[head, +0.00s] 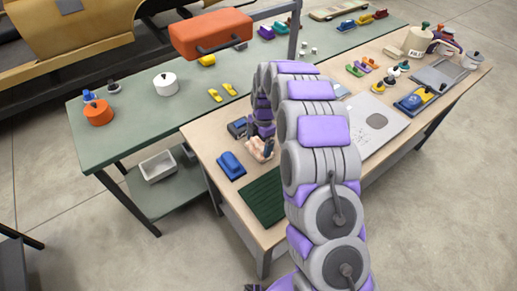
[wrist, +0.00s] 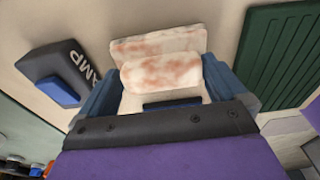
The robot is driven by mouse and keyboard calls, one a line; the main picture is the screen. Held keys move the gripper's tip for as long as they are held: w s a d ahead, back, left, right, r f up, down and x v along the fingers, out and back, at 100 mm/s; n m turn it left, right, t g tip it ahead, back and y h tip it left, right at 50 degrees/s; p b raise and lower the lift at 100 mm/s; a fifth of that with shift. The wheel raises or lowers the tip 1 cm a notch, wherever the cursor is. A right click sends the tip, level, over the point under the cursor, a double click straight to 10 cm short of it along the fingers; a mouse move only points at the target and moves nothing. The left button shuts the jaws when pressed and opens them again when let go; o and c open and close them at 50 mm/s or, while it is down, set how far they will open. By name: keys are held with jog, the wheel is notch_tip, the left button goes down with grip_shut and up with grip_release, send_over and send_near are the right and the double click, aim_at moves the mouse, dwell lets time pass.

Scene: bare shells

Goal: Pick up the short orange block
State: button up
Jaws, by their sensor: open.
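No plainly orange block shows near my gripper. A pale cream block with orange-brown blotches (wrist: 162,75) lies on the light tabletop, and it also shows in the head view (head: 258,151). In the wrist view a second pale blotched face or piece shows just behind it; I cannot tell if it is the same block. My gripper (wrist: 166,68) is open, with its blue fingers on either side of the pale block. I cannot tell whether the fingers touch it. In the head view my arm hides most of the gripper.
A dark block with blue and the letters "AMP" (wrist: 58,75) lies close left of my gripper. A dark green ribbed mat (wrist: 285,55) lies to the right. A blue object (head: 231,164) sits close by. The green table (head: 140,130) holds several items.

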aim_at(258, 142)
jog(key=shift+c, duration=0.3)
jog(key=shift+d, duration=0.1)
jog(key=c, duration=0.8)
jog(key=shift+r, duration=0.45)
notch_tip(258, 142, up, 3)
jog(key=shift+w+p, duration=0.1)
jog(key=shift+p, duration=0.55)
jog(key=s+d+p, duration=0.1)
jog(key=s+d, duration=0.1)
jog(key=s, duration=0.3)
jog(key=s+d, duration=0.2)
jog(key=s, duration=0.3)
jog(key=s+d+r+p, duration=0.1)
jog(key=s+d, duration=0.1)
jog(key=s, duration=0.3)
jog(key=shift+r+p, duration=0.1)
jog(key=shift+p, duration=0.2)
